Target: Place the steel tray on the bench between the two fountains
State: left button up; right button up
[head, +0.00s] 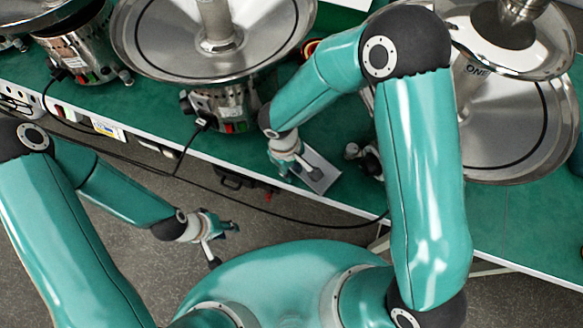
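The steel tray (322,178), a small silver plate, is at the bench's front edge between the middle fountain (150,50) and the right fountain (510,130). My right gripper (297,174) is at the tray's left side and covers part of it. I cannot tell whether its fingers are closed on the tray, or whether the tray rests on the bench or is just above it. My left gripper (224,246) is open and empty over the floor, in front of the bench. The green bench (505,222) runs across the view.
Another fountain base (85,50) stands at the left. A black cable (290,217) hangs along the bench front. A small dark fitting (368,160) is just right of the tray. My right arm hides part of the bench between the fountains.

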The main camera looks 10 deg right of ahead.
jog(key=r, duration=0.6)
jog(key=shift+w+a+r, duration=0.25)
jog(key=shift+a+r, duration=0.1)
jog(key=shift+a, duration=0.05)
jog(key=shift+r, duration=0.45)
jog(key=shift+s, duration=0.1)
